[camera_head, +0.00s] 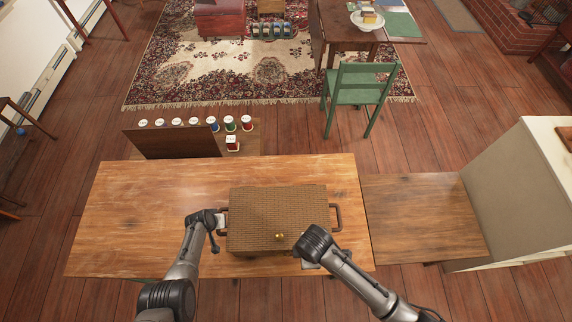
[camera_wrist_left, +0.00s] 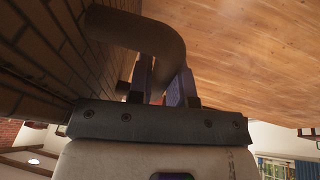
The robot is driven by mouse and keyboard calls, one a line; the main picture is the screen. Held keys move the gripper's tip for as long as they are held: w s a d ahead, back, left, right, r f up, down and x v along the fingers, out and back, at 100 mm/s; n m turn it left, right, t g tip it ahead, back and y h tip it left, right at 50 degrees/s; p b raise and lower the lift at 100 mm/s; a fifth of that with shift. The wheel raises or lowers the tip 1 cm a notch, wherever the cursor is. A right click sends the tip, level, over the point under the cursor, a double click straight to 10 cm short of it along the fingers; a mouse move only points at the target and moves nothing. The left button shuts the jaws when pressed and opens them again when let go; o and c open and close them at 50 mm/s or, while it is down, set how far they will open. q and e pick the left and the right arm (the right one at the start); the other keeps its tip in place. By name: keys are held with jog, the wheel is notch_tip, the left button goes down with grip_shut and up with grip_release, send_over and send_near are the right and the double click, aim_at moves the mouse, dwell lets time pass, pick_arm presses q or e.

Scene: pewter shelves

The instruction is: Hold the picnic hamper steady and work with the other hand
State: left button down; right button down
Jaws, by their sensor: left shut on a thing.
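The picnic hamper (camera_head: 276,208), a closed brown woven box, sits on the wooden table (camera_head: 130,210). It has a dark handle at each end and a small gold clasp (camera_head: 280,237) near its front edge. My left gripper (camera_head: 221,219) is at the left end, shut on the left handle. In the left wrist view, the fingers (camera_wrist_left: 164,88) close around the curved handle (camera_wrist_left: 140,33), beside the woven wall (camera_wrist_left: 40,62). The right handle (camera_head: 337,217) is free.
A lower wooden table (camera_head: 420,215) adjoins on the right, beside a pale cabinet (camera_head: 500,195). Behind the table stand a dark board (camera_head: 175,143) and several small jars (camera_head: 229,123). A green chair (camera_head: 360,88) stands farther back. The table's left part is clear.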

pick_arm(q)
jog(key=c, duration=1)
grip_release()
jog(key=shift+o, duration=0.2)
jog(key=shift+r, duration=0.15)
jog(key=v, duration=1.1)
jog(key=shift+s+r, duration=0.15)
jog(key=shift+r, duration=0.15)
